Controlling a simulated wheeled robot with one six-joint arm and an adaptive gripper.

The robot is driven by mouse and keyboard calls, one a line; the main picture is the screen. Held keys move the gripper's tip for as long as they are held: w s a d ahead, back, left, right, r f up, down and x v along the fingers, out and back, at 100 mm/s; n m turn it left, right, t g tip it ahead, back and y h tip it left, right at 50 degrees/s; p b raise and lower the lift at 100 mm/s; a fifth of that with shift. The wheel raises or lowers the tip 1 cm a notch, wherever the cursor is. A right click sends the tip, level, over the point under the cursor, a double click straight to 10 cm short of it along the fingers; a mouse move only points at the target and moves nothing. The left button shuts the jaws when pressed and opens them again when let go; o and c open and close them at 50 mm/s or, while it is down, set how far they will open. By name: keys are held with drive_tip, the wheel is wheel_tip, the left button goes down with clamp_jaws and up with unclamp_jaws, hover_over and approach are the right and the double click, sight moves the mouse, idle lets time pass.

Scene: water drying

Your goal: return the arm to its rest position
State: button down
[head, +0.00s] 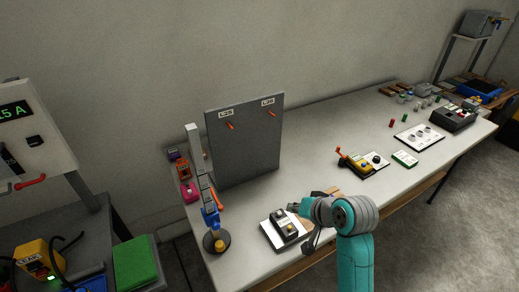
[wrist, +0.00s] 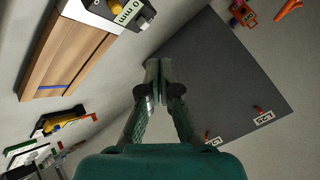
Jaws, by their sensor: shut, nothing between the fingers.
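My gripper (wrist: 158,70) is shut, with its two dark green fingers together and nothing between them in the wrist view. In the head view my teal and grey arm (head: 356,240) reaches up from the bottom edge and bends over the front of the table (head: 345,135). The gripper's tips are hard to make out there, near the small black device on a white base (head: 284,230). In the wrist view the fingers show in front of the grey upright panel (wrist: 215,75), apparently apart from it.
The grey panel (head: 245,140) with red hooks stands at the table's left. A post with a blue part (head: 211,217) is near the left front corner. The table's middle is clear.

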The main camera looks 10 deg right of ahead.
drive_tip(key=s+f+t+h, duration=0.1)
drive_tip(key=s+f+t, duration=0.1)
drive_tip(key=s+f, duration=0.55)
drive_tip(key=s+f+t+h, duration=0.15)
drive_tip(key=s+f, duration=0.35)
drive_tip(key=s, duration=0.6)
drive_tip(key=s+r+n+t, duration=0.1)
drive_tip(key=s+r, duration=0.3)
drive_tip(key=s, duration=0.8)
drive_tip(key=s+r+n+t+h, duration=0.1)
drive_tip(key=s+r, duration=0.4)
drive_tip(key=s, duration=0.7)
drive_tip(key=shift+a+n+t, duration=0.2)
drive_tip(key=shift+n+t, duration=0.25)
drive_tip(key=shift+n, duration=0.65)
